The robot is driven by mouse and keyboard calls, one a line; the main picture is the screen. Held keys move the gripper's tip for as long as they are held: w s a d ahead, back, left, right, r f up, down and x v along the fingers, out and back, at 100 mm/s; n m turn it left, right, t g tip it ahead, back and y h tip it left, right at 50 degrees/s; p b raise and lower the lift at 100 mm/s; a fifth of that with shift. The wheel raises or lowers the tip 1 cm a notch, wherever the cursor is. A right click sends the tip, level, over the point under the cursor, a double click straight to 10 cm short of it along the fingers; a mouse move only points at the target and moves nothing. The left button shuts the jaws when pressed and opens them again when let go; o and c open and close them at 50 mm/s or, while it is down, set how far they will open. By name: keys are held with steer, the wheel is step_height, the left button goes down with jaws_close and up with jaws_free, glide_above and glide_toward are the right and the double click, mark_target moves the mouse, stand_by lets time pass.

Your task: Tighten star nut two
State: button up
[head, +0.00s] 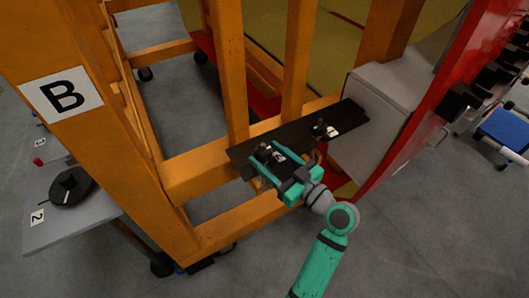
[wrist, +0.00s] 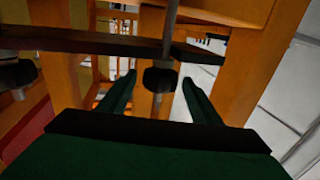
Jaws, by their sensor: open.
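A black star nut (head: 263,152) sits at the left part of a dark plate (head: 348,113) on the orange frame. A second star nut (head: 320,129) sits farther right on the plate. Each has a small white label beside it, too small to read. My green gripper (head: 268,166) is at the left nut, fingers open. In the wrist view, a dark nut (wrist: 159,80) on a rod shows between the two spread fingers (wrist: 162,88), with gaps on both sides. Another nut (wrist: 17,74) is at the left edge there. I cannot tell which nut is number two.
Orange beams (head: 230,75) stand close around the plate. A grey box (head: 385,105) and a red panel (head: 445,85) are to the right. A grey table (head: 75,225) with a black round part (head: 72,187) stands at the left. The floor at lower right is clear.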

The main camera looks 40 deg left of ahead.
steer(key=shift+w+a, duration=0.15)
steer(key=shift+a, duration=0.85)
steer(key=c, duration=1)
steer(key=shift+c, duration=0.2)
